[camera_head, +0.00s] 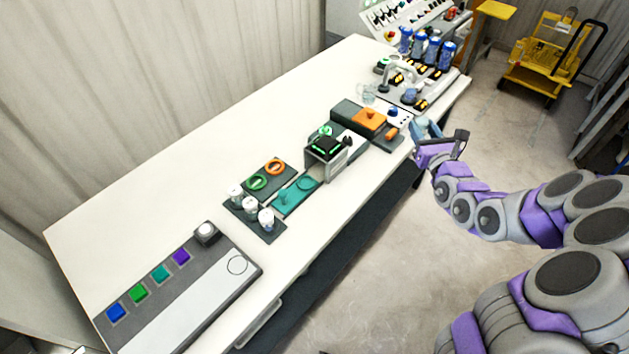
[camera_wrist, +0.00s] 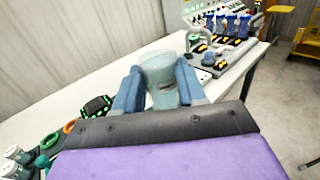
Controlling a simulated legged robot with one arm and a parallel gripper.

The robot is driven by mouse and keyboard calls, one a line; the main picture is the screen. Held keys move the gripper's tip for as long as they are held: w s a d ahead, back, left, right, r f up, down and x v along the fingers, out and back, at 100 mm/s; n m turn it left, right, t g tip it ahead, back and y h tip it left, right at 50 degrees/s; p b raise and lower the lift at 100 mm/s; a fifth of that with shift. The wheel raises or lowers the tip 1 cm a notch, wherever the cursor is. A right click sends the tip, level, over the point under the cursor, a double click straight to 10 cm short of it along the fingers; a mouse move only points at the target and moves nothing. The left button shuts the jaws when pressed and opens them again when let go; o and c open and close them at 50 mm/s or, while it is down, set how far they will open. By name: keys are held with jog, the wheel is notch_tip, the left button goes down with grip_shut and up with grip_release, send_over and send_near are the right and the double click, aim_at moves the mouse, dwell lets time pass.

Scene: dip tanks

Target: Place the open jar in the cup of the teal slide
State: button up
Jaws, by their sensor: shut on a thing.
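My gripper (camera_head: 428,130) is shut on the open jar, a pale see-through vessel. In the wrist view the jar (camera_wrist: 159,68) stands between the two blue fingers of my gripper (camera_wrist: 160,88), its wide mouth upward. My gripper is off the table's right long edge, well away from the teal slide. The teal slide (camera_head: 287,202) lies on the near-middle of the table, with a round ring-like cup (camera_head: 305,184) at its far end and a small knob at its near end. The cup looks empty.
Green (camera_head: 257,182) and orange (camera_head: 274,167) rings and several white-capped jars (camera_head: 250,205) sit beside the slide. A dark device (camera_head: 325,147) with green lights stands just beyond it. An orange block (camera_head: 369,118) and a clear vessel (camera_head: 369,92) are farther back. A button panel (camera_head: 180,300) lies nearest.

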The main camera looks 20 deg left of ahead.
jog(key=s+a+f+n+g+y+p, duration=0.1)
jog(key=s+a+f+n+g+y, duration=0.2)
jog(key=a, duration=0.7)
jog(key=s+a+f+n+g+y, duration=0.1)
jog(key=a+f+n+g+y, duration=0.15)
jog(key=a+f, duration=0.45)
jog(key=s+a+f+n+g+y+p, duration=0.1)
jog(key=s+a+f+n+g+y, duration=0.2)
jog(key=a, duration=0.9)
jog(key=shift+m+g, duration=0.25)
jog(key=f, duration=0.1)
jog(key=f+b, duration=0.1)
jog(key=f, duration=0.3)
jog(key=shift+w+a+f, duration=0.1)
jog(key=shift+w+a, duration=0.1)
jog(key=shift+w, duration=0.05)
jog(key=shift+d+f+b, duration=0.15)
jog(key=shift+f+b, duration=0.1)
jog(key=shift+f, duration=0.65)
jog(key=shift+d+f+b, duration=0.15)
jog(key=shift+f+b, duration=0.05)
jog(key=shift+f, duration=0.65)
jog(key=o, duration=1.2)
jog(key=shift+a, duration=0.3)
jog(key=shift+d, duration=0.1)
